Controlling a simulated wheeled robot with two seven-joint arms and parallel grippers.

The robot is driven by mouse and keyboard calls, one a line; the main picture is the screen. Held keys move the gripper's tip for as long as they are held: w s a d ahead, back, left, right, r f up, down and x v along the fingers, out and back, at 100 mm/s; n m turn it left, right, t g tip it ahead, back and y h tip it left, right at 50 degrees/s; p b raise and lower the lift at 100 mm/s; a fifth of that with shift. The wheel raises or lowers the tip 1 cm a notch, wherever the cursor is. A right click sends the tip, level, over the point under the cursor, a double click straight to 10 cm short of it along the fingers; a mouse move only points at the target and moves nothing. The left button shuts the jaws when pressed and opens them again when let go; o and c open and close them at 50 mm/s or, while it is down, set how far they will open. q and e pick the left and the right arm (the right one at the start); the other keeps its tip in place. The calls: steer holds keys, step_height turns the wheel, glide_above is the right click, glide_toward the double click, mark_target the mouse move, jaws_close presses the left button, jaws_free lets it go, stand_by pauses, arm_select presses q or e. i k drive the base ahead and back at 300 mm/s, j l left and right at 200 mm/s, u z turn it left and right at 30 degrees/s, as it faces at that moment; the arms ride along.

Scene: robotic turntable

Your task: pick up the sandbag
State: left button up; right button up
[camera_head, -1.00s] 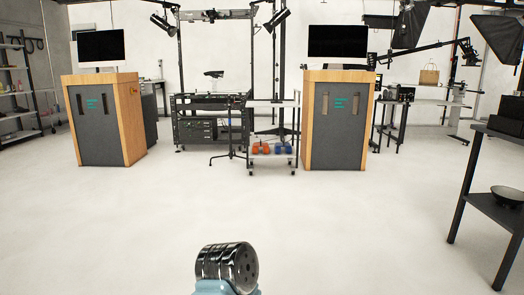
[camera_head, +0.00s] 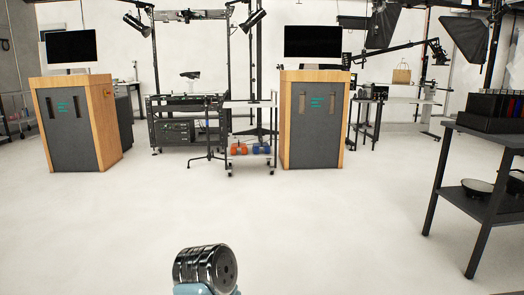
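A small orange object (camera_head: 238,149) and a small blue object (camera_head: 261,148) sit side by side on the bottom shelf of a low wheeled cart (camera_head: 250,104) across the room. They may be sandbags, but they are too small to tell. No other likely sandbag shows. Neither of my grippers is in view. Only a shiny metal and light blue part of my own body shows at the bottom edge, with no fingers visible.
Wood-sided podiums stand left (camera_head: 76,125) and right (camera_head: 315,118) of the cart. A black equipment rack (camera_head: 180,130) is left of it. A dark table (camera_head: 462,140) with pans and a black box stands near at right. The pale floor (camera_head: 300,215) between is clear.

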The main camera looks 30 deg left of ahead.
mark_target(244, 148)
steer(key=u, duration=1.25)
steer(key=i+z, duration=0.25)
steer(key=i, duration=5.6)
